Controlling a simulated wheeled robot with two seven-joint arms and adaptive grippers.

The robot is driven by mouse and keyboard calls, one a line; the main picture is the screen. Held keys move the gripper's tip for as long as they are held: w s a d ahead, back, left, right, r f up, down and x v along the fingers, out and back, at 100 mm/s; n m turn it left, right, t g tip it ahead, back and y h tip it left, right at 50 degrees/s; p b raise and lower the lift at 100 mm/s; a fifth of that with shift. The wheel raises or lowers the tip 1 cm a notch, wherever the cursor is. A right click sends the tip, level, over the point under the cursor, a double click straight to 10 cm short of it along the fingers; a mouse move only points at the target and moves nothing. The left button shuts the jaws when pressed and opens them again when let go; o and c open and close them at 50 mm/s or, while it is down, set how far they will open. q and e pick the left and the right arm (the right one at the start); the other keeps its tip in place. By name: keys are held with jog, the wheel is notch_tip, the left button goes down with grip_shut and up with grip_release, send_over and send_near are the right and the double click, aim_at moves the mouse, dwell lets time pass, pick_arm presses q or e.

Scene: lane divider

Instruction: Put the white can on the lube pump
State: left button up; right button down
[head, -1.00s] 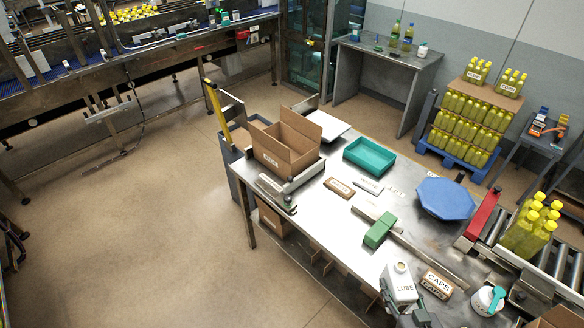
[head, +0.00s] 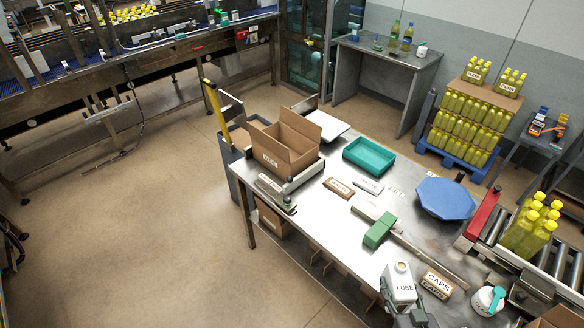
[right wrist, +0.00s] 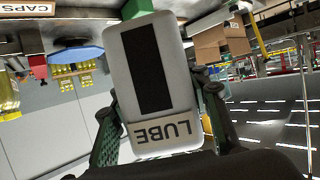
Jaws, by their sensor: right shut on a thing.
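The white can (head: 402,282) is a boxy white container with a LUBE label and a pale yellowish cap, at the near edge of the steel table. It fills the middle of the right wrist view (right wrist: 150,60), upside down, with a dark panel above the label. My right gripper (head: 400,308) is shut on the can, its fingers on both sides of it in the right wrist view (right wrist: 160,118). I cannot tell whether the can touches the table. I cannot pick out the lube pump with certainty. My left gripper is not in view.
The steel table (head: 345,225) holds a green block (head: 380,231) on a long bar, a CAPS box (head: 437,283), a white-and-teal container (head: 488,300), a blue octagonal disc (head: 446,198), a teal tray (head: 369,155) and an open carton (head: 287,143). The floor at left is clear.

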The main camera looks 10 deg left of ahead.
jog(key=shift+f, duration=0.1)
dwell(0.3)
jog(key=shift+s+d+f+m+h+b, duration=0.1)
jog(key=shift+f+m+h+b, duration=0.1)
jog(key=shift+m+h+b, duration=0.1)
jog(key=shift+d+f+m+h+b, duration=0.1)
jog(key=shift+f+m+h+b, duration=0.2)
jog(key=shift+b, duration=0.05)
jog(key=shift+s+d+f+b, duration=0.1)
jog(key=shift+s+f+b, duration=0.05)
jog(key=shift+f+b, duration=0.3)
jog(key=shift+s+d+f+m+h+b, duration=0.1)
jog(key=shift+d+f+m+h+b, duration=0.1)
jog(key=shift+d+f+h+b, duration=0.3)
jog(key=shift+d+f+m+h+b, duration=0.2)
jog(key=shift+d+f+h, duration=0.1)
jog(key=shift+d, duration=0.3)
jog(key=shift+s+a+f+b, duration=0.15)
jog(key=shift+a+f+b, duration=0.2)
jog(key=shift+a, duration=0.1)
jog(key=shift+f, duration=0.1)
